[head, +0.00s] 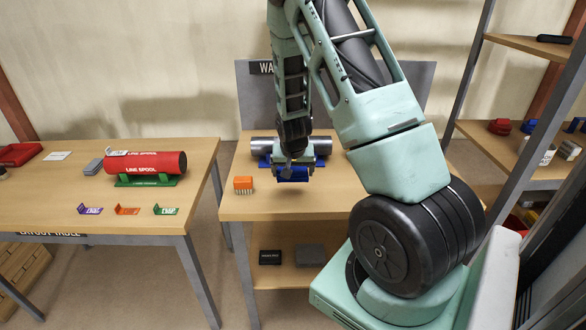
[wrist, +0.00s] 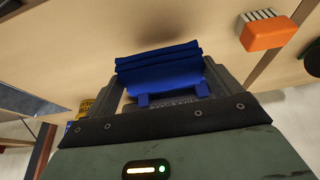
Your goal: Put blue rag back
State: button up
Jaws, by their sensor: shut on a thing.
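The blue rag (wrist: 160,72) is a folded blue bundle between the fingers of my gripper (wrist: 168,88) in the wrist view. My gripper is shut on it. In the head view the rag (head: 292,175) shows just below my gripper (head: 294,165), over the middle table (head: 300,207). It appears held above the tabletop, with a shadow below it. Behind my gripper a grey pipe (head: 262,146) lies on a blue stand (head: 265,161); my gripper hides their middle.
An orange brush (head: 243,184) stands left of my gripper. The left table (head: 60,178) bears a red line spool (head: 150,163) on a green stand and small coloured brackets. At right, a shelf (head: 478,138) holds small red (head: 500,126) and blue (head: 529,126) things. The middle table's front is clear.

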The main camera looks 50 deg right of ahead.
jog(key=shift+f+b, duration=2.3)
jog(key=shift+f, duration=1.1)
jog(key=shift+f, duration=0.15)
jog(key=o, duration=0.9)
jog(key=shift+o, duration=0.5)
jog(key=shift+p+v, duration=2.25)
jog(key=shift+v, duration=1.3)
